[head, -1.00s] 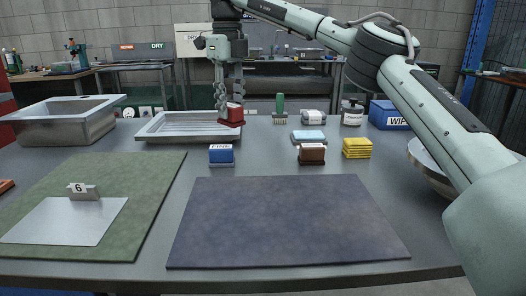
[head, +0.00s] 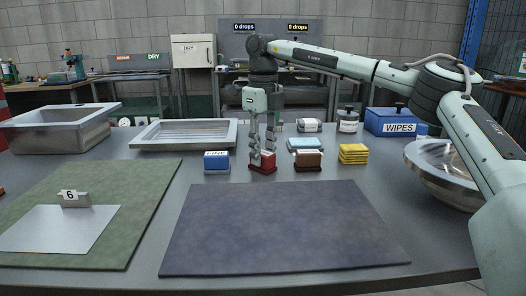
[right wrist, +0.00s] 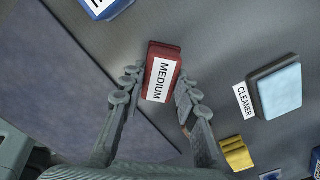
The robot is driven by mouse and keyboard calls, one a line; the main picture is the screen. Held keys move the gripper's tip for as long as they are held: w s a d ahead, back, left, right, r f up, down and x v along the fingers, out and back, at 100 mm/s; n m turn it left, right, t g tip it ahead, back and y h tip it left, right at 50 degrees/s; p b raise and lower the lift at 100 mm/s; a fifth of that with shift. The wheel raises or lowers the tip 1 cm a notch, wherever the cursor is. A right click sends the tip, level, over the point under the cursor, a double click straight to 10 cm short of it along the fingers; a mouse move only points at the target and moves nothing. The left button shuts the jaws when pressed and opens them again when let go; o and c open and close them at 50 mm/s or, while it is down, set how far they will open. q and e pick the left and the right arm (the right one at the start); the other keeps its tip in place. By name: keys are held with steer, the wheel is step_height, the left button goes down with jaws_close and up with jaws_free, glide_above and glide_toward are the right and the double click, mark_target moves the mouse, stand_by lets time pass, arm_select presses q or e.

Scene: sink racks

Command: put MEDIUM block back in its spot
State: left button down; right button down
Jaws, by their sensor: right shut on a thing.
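The MEDIUM block (head: 262,167) is dark red, with its white MEDIUM label showing in the right wrist view (right wrist: 162,80). My right gripper (head: 262,158) points down and is shut on it, with a finger on each side in the right wrist view (right wrist: 158,92). The block is in the gap between the blue FINE block (head: 216,166) and a brown block (head: 307,165), level with them. I cannot tell whether its underside touches the table. My left gripper is not in view.
A light blue sponge (head: 305,144) is behind the brown block and yellow pads (head: 353,154) are to its right. A shallow metal tray (head: 150,146) lies at the back left. A dark mat (head: 280,225) lies in front, and a steel bowl (head: 425,180) is at the right.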

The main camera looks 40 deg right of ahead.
mark_target(263, 152)
steer(key=c, duration=1.1)
jaws_free()
steer(key=shift+f, duration=0.1)
steer(key=shift+c, duration=0.2)
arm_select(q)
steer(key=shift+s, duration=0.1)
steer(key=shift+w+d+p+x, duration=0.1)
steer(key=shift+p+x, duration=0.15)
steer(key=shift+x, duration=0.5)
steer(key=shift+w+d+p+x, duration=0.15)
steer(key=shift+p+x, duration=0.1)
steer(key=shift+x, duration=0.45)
arm_select(e)
step_height(263, 152, up, 12)
